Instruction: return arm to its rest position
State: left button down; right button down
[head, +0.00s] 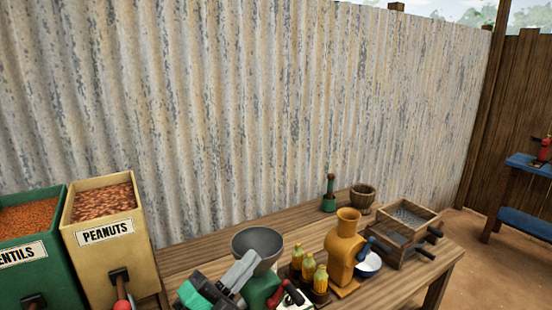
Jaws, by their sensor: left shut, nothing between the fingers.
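My left gripper (247,262) is at the bottom centre of the head view, its grey fingers shut and empty. The fingers point up and to the right, in front of the dark bowl (258,240) of a green scale (262,290). They overlap the scale in the picture; I cannot tell whether they touch it. My teal and black wrist part (203,292) is cut by the bottom edge. My right gripper is not in view.
Peanut (112,262) and lentil bins (30,275) stand left. A corrugated wall (250,110) closes the back.

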pick_arm(q)
jog(key=s+a+f+n+g+y, duration=0.1)
jog(key=a+f+n+y, duration=0.7)
jog(key=f, duration=0.3)
jog(key=s+a+f+n+g+y, duration=0.2)
jog(key=a+f+n+y, duration=0.4)
jog(key=f+n+y, duration=0.35)
jog(key=s+a+f+n+g, duration=0.2)
jog(key=s+f+g, duration=0.3)
jog(key=s+f, duration=0.35)
jog(key=s+a+f+n+g, duration=0.2)
jog(key=s+f+n+g, duration=0.15)
jog(key=s+f, duration=0.5)
notch_tip(320, 180, down, 30)
jog(key=s+r+m+g, duration=0.1)
jog(key=s+g, duration=0.2)
jog(key=s+a+f, duration=0.3)
jog(key=s+f, duration=1.6)
jog(key=f, duration=0.1)
jog(key=shift+g, duration=0.45)
